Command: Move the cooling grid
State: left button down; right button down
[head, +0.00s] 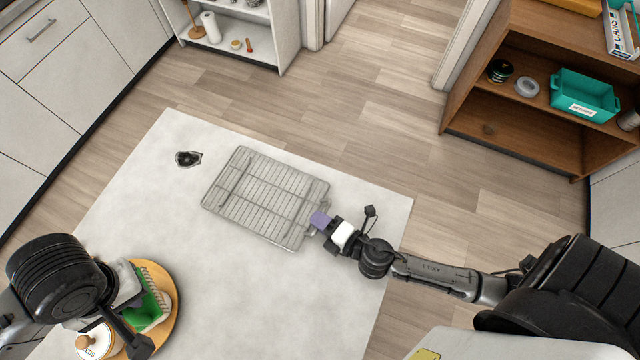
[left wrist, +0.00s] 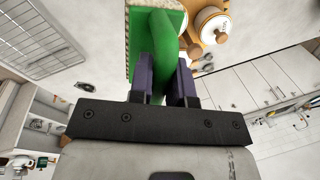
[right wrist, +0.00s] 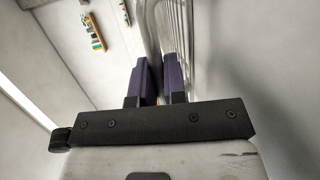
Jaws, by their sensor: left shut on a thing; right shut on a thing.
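The cooling grid (head: 265,197) is a grey wire rack over the middle of the white table; I cannot tell whether it touches the top. My right gripper (head: 319,222) is shut on its right-hand edge, and the grid's wires (right wrist: 178,28) run between and beside the purple fingers in the right wrist view. My left gripper (left wrist: 160,78) is shut on a green thing (left wrist: 163,32), apart from the grid, at the table's front left. In the head view the left wrist partly hides that green thing (head: 150,308). The grid also shows in the left wrist view (left wrist: 38,38).
A round wooden board (head: 173,293) with a lidded jar (head: 93,341) is by my left gripper. A small dark object (head: 188,158) lies left of the grid. The white table (head: 230,300) is clear in front of the grid. A wooden shelf (head: 515,115) stands at the back right.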

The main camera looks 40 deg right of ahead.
pick_arm(q)
jog(key=shift+w+d, duration=0.15)
jog(key=shift+d, duration=0.15)
pick_arm(e)
jog(key=shift+s+d, duration=0.15)
jog(key=shift+s, duration=0.2)
jog(key=c, duration=1.1)
grip_release()
pick_arm(q)
notch_tip(320, 180, down, 3)
jog(key=b, duration=0.2)
jog(key=shift+r+b, duration=0.1)
jog(key=shift+b, duration=0.3)
pick_arm(e)
jog(key=v, duration=1)
jog(key=shift+s+f, duration=0.1)
pick_arm(q)
jog(key=shift+f, duration=0.25)
pick_arm(e)
jog(key=shift+v, duration=0.95)
